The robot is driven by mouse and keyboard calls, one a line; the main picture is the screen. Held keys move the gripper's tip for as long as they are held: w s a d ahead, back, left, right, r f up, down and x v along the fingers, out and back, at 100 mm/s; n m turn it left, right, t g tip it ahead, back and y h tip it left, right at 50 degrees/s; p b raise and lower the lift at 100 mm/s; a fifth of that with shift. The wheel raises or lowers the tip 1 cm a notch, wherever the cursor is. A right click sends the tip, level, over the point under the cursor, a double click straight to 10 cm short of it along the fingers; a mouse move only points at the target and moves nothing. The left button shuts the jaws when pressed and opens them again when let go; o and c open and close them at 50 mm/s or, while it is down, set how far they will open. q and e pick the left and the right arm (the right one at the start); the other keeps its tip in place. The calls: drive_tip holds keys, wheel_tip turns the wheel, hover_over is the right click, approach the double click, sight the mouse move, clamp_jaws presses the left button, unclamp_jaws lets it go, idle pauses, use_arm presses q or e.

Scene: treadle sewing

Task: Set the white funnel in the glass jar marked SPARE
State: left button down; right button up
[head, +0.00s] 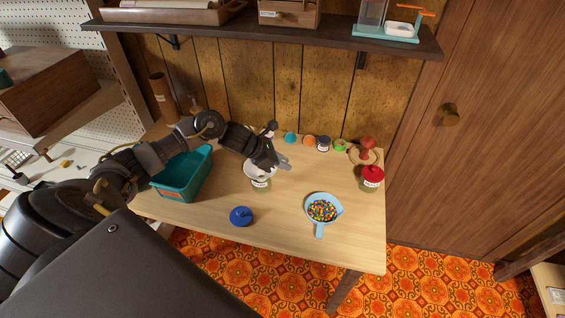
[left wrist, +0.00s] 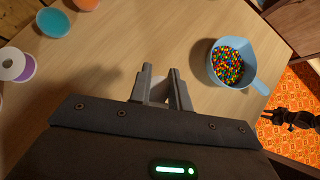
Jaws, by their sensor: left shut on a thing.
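My left gripper (head: 284,162) is shut on the white funnel (head: 257,173) near the middle of the table. In the left wrist view only a small white piece shows between the fingertips (left wrist: 166,92). A glass jar with a pale label (head: 261,185) shows directly below the funnel; the label is too small to read. I cannot tell whether the funnel's spout is inside the jar or above it. A second labelled jar with a red lid (head: 371,179) stands at the right of the table. A dark jointed part at the right edge of the wrist view may be my right gripper.
A teal bin (head: 183,178) stands at the left. A blue scoop of coloured beads (head: 321,209) and a dark blue lid (head: 241,216) lie in front. A shelf (head: 270,35) hangs above the table.

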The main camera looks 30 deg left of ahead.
use_arm(q)
drive_tip(key=shift+f, duration=0.2)
drive_tip(key=c, duration=1.2)
unclamp_jaws()
drive_tip(key=shift+a, duration=0.1)
drive_tip(key=shift+s+a+r, duration=0.2)
drive_tip(key=shift+r, duration=0.1)
drive_tip(key=b+v, duration=0.2)
drive_tip(key=v, duration=0.8)
drive_tip(key=shift+d, duration=0.15)
